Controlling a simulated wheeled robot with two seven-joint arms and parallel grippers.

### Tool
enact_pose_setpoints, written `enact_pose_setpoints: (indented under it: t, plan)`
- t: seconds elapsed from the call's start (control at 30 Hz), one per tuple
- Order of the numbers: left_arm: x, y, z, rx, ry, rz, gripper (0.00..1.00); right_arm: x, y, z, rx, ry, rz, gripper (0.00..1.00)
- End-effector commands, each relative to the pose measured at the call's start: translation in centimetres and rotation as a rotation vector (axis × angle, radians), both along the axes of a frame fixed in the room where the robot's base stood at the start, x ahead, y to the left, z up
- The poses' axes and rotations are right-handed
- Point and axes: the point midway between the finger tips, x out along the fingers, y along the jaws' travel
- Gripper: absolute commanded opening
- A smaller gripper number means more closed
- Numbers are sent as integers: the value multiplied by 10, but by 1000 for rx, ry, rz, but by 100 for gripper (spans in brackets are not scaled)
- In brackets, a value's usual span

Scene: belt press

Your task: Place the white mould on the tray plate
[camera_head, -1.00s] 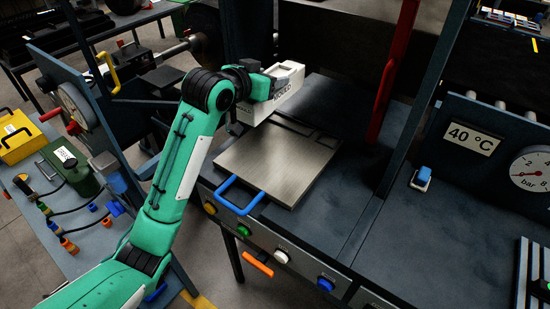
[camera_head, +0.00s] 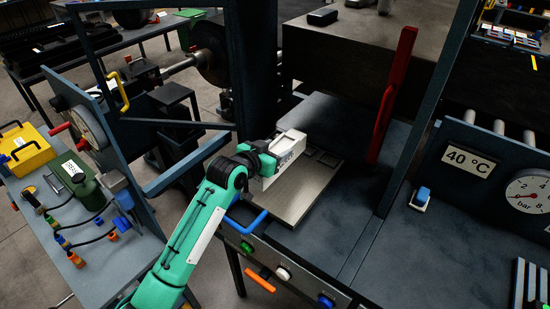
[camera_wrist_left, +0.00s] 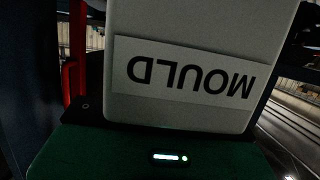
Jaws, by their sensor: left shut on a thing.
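The white mould (camera_head: 283,163) is a pale block with a dark-lettered label; it is at the far end of my left arm in the head view. My left gripper (camera_head: 270,158) is shut on it. In the left wrist view the mould (camera_wrist_left: 200,35) fills the upper middle, its MOULD label upside down. The tray plate (camera_head: 306,200) is a flat brushed-metal plate with a blue handle (camera_head: 247,223) at its front. The mould is over the plate's left rear part; I cannot tell whether it touches the plate. The fingertips are hidden. My right gripper is not in view.
A red upright bar (camera_head: 392,100) stands right of the plate, and a dark press column (camera_head: 248,70) behind it. A big grey block (camera_head: 350,60) overhangs the rear. The dark bench top (camera_head: 385,240) right of the plate is clear.

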Motion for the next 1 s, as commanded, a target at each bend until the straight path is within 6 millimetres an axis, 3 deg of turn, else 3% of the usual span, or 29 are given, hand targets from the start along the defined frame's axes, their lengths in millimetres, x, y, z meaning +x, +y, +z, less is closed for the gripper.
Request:
enact_pose_setpoints:
  t: [0.3, 0.67, 0.7, 0.8, 1.0]
  plan:
    - [0, 0, -37, 0, -2, 1, 12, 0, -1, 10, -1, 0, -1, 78]
    - [0, 0, -41, -1, -3, 0, 12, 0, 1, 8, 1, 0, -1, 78]
    - [0, 0, -43, 1, 0, 0, 57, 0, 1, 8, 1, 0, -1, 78]
    - [0, 0, -42, 1, 0, 0, 74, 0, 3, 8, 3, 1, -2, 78]
    - [0, 0, -42, 1, 1, 0, 74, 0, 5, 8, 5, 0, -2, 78]
